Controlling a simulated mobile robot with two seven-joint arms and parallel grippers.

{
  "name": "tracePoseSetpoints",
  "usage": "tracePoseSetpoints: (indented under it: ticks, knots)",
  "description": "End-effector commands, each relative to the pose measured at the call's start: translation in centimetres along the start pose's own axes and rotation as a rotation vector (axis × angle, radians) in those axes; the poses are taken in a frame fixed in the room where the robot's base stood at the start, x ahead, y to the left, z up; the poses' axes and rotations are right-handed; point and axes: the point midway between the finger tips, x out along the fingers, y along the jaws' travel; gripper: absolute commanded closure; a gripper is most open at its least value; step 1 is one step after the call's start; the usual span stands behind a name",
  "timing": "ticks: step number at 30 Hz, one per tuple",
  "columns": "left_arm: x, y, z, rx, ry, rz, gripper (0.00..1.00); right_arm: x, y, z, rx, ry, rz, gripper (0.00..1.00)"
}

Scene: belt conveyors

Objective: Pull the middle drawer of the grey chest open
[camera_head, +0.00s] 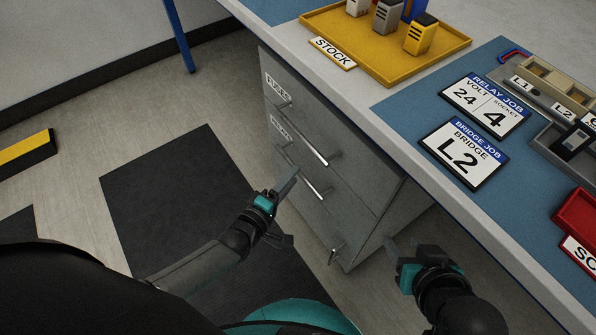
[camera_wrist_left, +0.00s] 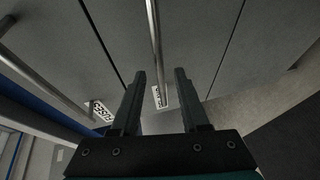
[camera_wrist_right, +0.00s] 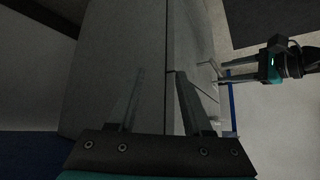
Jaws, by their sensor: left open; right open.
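The grey chest (camera_head: 385,165) stands under the bench, its drawers facing left. The middle drawer (camera_head: 305,185), below the top FUSES drawer, looks shut and has a long bar handle (camera_head: 310,178). My left gripper (camera_head: 293,208) is open in front of the chest, close to that handle. In the left wrist view the middle handle (camera_wrist_left: 154,40) lines up with the gap between the open fingers (camera_wrist_left: 160,75); whether it lies between them is unclear. My right gripper (camera_head: 395,262) is open and empty beside the chest's near side. Its fingers (camera_wrist_right: 160,85) face the chest (camera_wrist_right: 120,50).
The bench top (camera_head: 400,135) overhangs the chest and carries a yellow STOCK tray (camera_head: 370,62) and job cards (camera_head: 465,153). The floor in front, with a dark mat (camera_head: 175,195), is clear.

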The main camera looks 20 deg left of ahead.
Motion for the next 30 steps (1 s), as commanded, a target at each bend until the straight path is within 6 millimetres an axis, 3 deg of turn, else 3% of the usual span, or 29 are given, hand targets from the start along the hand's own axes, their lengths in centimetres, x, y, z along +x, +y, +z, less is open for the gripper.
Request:
tracePoseSetpoints:
  ticks: [15, 29, 30]
  knots:
    - [3.4, 0.0, 0.0, 0.0, 0.0, 0.001, 0.55, 1.5, -2.6, -1.8, 0.013, 0.247, -0.072, 0.5]
    - [3.8, 0.0, 0.0, 0.0, 0.0, 0.0, 0.55, 1.4, -3.0, -2.1, 0.016, 0.282, -0.081, 0.5]
    - [3.8, 0.0, 0.0, 0.0, 0.0, 0.0, 0.6, 1.4, -3.0, -2.1, 0.016, 0.282, -0.081, 0.5]
